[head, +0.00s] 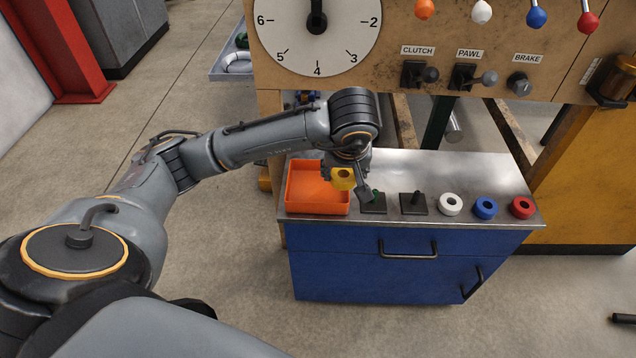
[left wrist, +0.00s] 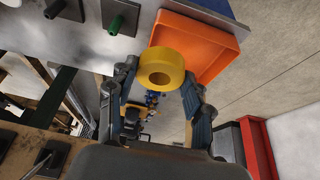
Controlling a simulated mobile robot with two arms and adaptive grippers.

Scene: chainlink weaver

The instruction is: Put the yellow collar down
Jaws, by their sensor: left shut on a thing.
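The yellow collar (head: 343,179) is a short thick ring. My left gripper (head: 348,182) is shut on it and holds it over the right part of the orange tray (head: 318,206) on the cabinet top. In the left wrist view the yellow collar (left wrist: 160,70) sits between the two fingertips, with its hole facing the camera. The orange tray (left wrist: 205,42) lies behind it there and looks empty where it shows. I cannot tell how high the collar is above the tray. My right gripper is not in view.
A dark base with a green peg (head: 376,203) and one with a dark peg (head: 414,204) stand right of the tray. White (head: 450,204), blue (head: 485,208) and red (head: 521,207) collars follow. The wooden panel (head: 440,40) with dial and knobs rises behind.

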